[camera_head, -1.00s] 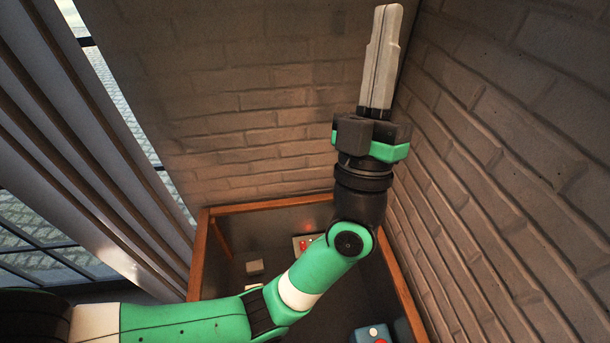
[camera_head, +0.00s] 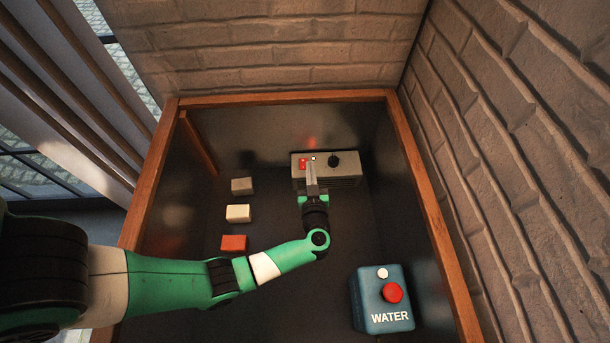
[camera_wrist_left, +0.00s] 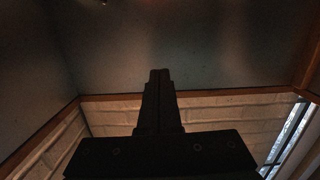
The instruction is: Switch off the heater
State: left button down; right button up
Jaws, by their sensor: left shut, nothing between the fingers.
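The heater, a grey box (camera_head: 346,171), stands against the back wall inside the wood-framed bay. Its top has a red switch (camera_head: 303,163) at the left and a black knob (camera_head: 333,160) at the right. A faint red glow shows on the wall behind it. My left gripper (camera_head: 311,164) is shut and empty, its tips at the heater's front top edge just right of the red switch. I cannot tell whether they touch it. In the left wrist view the shut fingers (camera_wrist_left: 159,74) show dark against a wall; the heater is not visible there. My right gripper is not in view.
A blue WATER box (camera_head: 366,307) with a red button stands front right. Grey (camera_head: 242,186), white (camera_head: 238,213) and orange (camera_head: 233,243) blocks lie left of my arm. A wooden frame (camera_head: 424,203) edges the bay. Dark floor is free between the heater and WATER box.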

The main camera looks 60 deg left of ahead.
aim_at(304, 167)
pick_arm(q)
notch_tip(304, 167, down, 6)
jog(key=s+b, duration=0.1)
jog(key=b, duration=0.1)
jog(key=shift+s+f+b, duration=0.15)
jog(key=shift+s+b, duration=0.15)
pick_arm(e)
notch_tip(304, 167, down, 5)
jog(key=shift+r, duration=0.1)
pick_arm(q)
jog(key=shift+a, duration=0.15)
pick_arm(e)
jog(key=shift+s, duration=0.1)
